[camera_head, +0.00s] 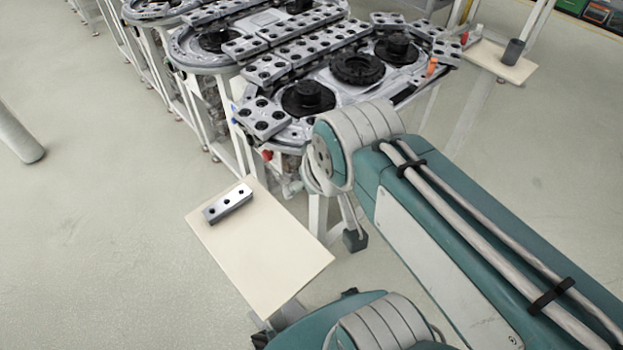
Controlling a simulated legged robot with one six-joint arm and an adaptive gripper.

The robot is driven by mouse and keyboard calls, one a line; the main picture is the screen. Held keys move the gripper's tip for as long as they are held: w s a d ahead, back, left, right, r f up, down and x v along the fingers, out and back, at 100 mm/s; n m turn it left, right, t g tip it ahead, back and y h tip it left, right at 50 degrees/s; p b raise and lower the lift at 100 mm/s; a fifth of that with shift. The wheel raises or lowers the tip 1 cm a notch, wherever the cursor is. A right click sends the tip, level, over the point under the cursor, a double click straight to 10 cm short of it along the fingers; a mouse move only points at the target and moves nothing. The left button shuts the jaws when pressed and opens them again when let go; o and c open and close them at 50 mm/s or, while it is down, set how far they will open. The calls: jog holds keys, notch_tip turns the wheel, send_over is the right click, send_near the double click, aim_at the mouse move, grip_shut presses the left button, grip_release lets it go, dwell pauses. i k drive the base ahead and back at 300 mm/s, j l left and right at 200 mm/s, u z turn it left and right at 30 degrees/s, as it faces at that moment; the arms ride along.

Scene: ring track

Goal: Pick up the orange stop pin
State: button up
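A small orange piece (432,66) stands upright at the right end of the ring track (357,68), near its edge; it looks like the orange stop pin, but it is too small to make out its shape. My teal and grey arm crosses the right and lower part of the view, in front of the near edge of the track. My gripper cannot be made out; it is hidden behind my arm or outside the picture.
A cream board (262,255) with a grey three-hole block (228,204) is at the lower left. Another cream board (490,62) with a dark cylinder (513,52) is at the upper right. More track tables run to the upper left.

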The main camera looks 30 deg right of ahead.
aim_at(434, 61)
jog(key=k+u, duration=0.25)
jog(key=k+j+u, duration=0.25)
jog(key=k, duration=0.15)
jog(key=l+u, duration=0.1)
jog(key=u, duration=1.5)
jog(key=l+u, duration=0.1)
jog(key=u, duration=0.4)
jog(key=k+l+u, duration=0.1)
jog(key=u, duration=0.85)
jog(key=k+l, duration=0.3)
jog(key=k, duration=0.2)
jog(key=k+l+u, duration=0.1)
jog(key=k+l, duration=0.25)
jog(key=k, duration=0.15)
jog(key=k+l, duration=0.25)
jog(key=k, duration=0.25)
jog(key=k+l+z, duration=0.1)
jog(key=k+z, duration=0.25)
jog(key=z, duration=0.15)
jog(key=k+l+z, duration=0.2)
jog(key=z, duration=0.25)
jog(key=k+z, duration=0.15)
jog(key=z, duration=1.2)
